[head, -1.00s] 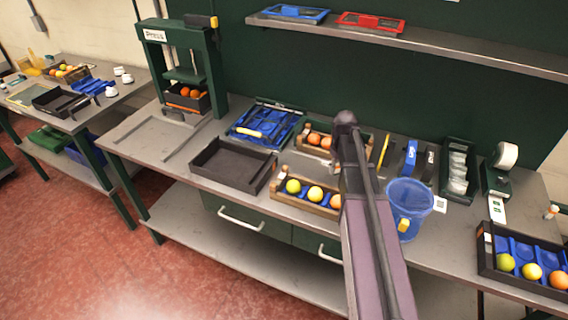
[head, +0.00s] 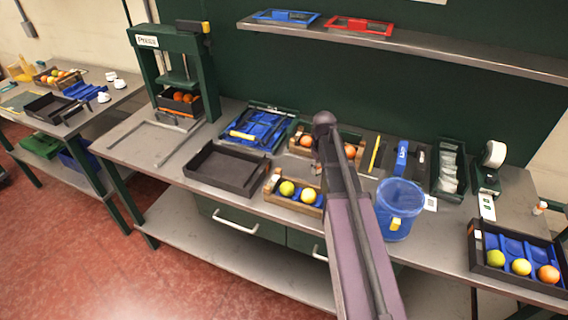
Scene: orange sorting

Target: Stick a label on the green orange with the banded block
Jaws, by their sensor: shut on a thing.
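Another green orange (head: 496,258) sits in the dark tray (head: 485,272) at the right, beside a yellow and an orange fruit. A blue block with white marking (head: 402,157) stands at the back of the bench, beside a dark pad (head: 421,163). I cannot tell which is the banded block. A white label roll (head: 495,153) has a label strip (head: 487,206) in front. My arm crosses the middle; my gripper is hidden.
A blue bucket (head: 398,222) stands just right of my arm. An empty black tray (head: 228,168) and a blue tool tray (head: 262,128) lie left. A press (head: 180,70) stands farther left. A shelf (head: 430,50) overhangs the back.

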